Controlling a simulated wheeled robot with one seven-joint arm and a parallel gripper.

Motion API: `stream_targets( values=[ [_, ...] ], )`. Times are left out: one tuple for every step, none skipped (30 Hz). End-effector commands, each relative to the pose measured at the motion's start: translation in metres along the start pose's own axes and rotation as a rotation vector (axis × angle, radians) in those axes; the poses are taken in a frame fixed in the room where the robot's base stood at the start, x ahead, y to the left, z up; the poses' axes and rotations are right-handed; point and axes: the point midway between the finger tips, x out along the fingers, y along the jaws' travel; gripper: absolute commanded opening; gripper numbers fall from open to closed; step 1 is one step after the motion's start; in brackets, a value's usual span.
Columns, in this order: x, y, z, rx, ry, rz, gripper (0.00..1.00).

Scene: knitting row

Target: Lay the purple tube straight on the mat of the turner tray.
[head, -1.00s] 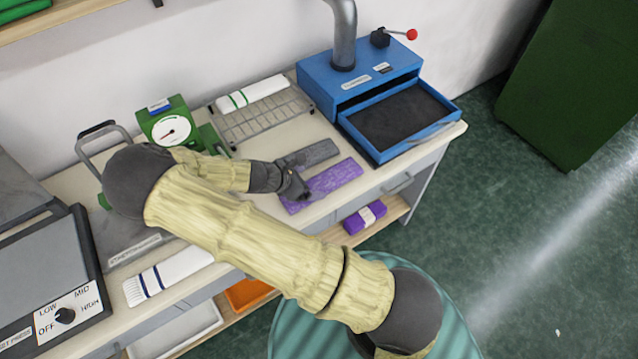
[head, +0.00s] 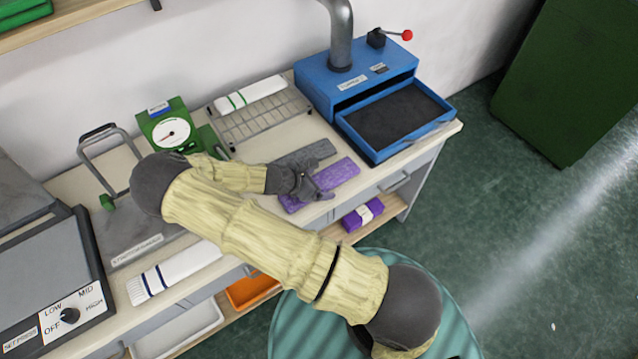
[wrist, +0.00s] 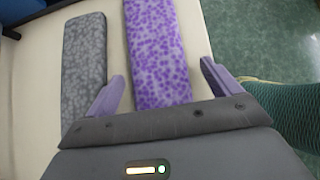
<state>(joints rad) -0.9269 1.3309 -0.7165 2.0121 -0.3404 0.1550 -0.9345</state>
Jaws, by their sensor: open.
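The purple tube (head: 338,174) lies flat on the bench beside a grey tube (head: 312,153). In the wrist view the purple tube (wrist: 157,50) runs between the two open fingers of my gripper (wrist: 158,92), with nothing held. The grey tube (wrist: 84,70) lies just left of it, near the left finger. In the head view my gripper (head: 318,190) is over the near part of the purple tube and hides some of it. The turner tray (head: 412,138) is a blue drawer pulled out of a blue machine, with a bare dark mat (head: 390,118) inside.
A wire rack (head: 262,122) with a white, green-striped towel stands behind. A green dial gauge (head: 170,130) is to the left. A red-tipped lever (head: 406,35) tops the blue machine. A purple packet (head: 362,215) sits on the lower shelf.

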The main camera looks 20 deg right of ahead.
Motion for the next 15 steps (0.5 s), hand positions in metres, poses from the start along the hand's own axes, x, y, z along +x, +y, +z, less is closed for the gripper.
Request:
stream_targets(
  values=[
    [0.0001,-0.0001,0.0002,0.0,0.0,0.0,0.89],
    [0.0002,-0.0002,0.0003,0.001,0.0,-0.001,0.89],
    [0.0004,-0.0002,0.0005,0.001,0.0,-0.001,0.89],
    [0.0005,-0.0004,0.0007,0.001,0.0,-0.002,0.89],
    [0.0007,-0.0004,0.0009,0.002,0.0,-0.002,0.89],
    [0.0007,-0.0005,0.001,0.002,0.0,-0.002,0.89],
    [0.0007,-0.0005,0.001,0.002,0.0,-0.002,0.89],
    [0.0007,-0.0005,0.001,0.002,0.0,-0.002,0.83],
    [0.0009,-0.0006,0.0011,0.002,0.0,-0.003,0.75],
    [0.0012,-0.0008,0.0015,0.003,0.0,-0.003,0.69],
    [0.0018,-0.0011,0.0021,0.004,0.0,-0.005,0.64],
    [0.0028,-0.0015,0.0031,0.006,0.0,-0.007,0.56],
    [0.0035,-0.0019,0.0038,0.008,0.0,-0.008,0.5],
    [0.0042,-0.0022,0.0045,0.01,0.0,-0.01,0.44],
    [0.005,-0.0026,0.0053,0.011,0.0,-0.012,0.42]
  ],
)
